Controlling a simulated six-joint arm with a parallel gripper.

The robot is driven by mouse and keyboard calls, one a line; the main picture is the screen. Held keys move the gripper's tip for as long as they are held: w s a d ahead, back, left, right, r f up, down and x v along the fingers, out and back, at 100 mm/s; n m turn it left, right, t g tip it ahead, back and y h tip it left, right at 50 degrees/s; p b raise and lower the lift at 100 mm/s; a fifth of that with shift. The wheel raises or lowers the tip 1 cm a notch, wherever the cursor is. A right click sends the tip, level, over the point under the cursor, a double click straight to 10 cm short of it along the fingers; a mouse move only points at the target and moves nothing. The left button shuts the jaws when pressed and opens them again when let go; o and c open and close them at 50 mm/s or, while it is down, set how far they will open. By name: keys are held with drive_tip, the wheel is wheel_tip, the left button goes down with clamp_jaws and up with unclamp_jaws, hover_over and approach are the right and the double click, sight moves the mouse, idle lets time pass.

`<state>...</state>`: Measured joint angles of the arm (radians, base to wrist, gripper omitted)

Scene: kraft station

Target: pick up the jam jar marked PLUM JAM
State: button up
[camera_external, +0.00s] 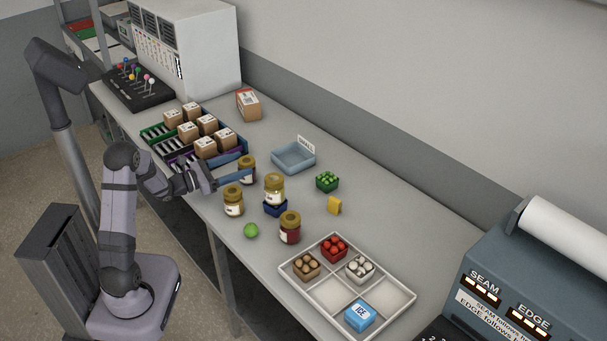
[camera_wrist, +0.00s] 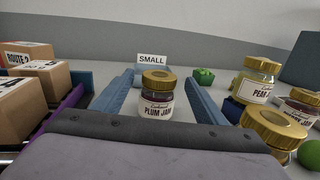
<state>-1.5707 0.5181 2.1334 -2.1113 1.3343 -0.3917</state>
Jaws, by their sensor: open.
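The jam jar marked PLUM JAM (camera_wrist: 157,103) has a gold lid and a white label over dark contents. It stands upright in the middle of the wrist view. In the external view the jar (camera_external: 248,171) is at the tips of my gripper (camera_external: 241,167). My gripper (camera_wrist: 160,82) is open, with one blue finger on each side of the jar. Gaps show between the jar and both fingers in the wrist view; I see no grip on it. The jar's lower edge is close to the dark palm edge in that view.
Other gold-lidded jars (camera_external: 233,202) (camera_external: 290,228) stand close by; one jar (camera_external: 274,184) sits on a blue crate (camera_external: 275,209). Boxes (camera_external: 206,147) in racks lie left of the gripper. A blue tray (camera_external: 293,168) marked SMALL is behind. A green ball (camera_external: 251,230) lies near the front edge.

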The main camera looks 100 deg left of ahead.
sight(246, 165)
drive_tip(key=shift+s+f, duration=0.1)
drive_tip(key=shift+f, duration=0.4)
drive_tip(key=shift+p+x, duration=0.55)
drive_tip(key=shift+x, duration=1)
drive_tip(key=shift+p+x, duration=0.55)
drive_tip(key=shift+x, duration=1.55)
drive_tip(key=shift+c, duration=0.6)
drive_tip(key=c, duration=1)
drive_tip(key=shift+c, duration=1.4)
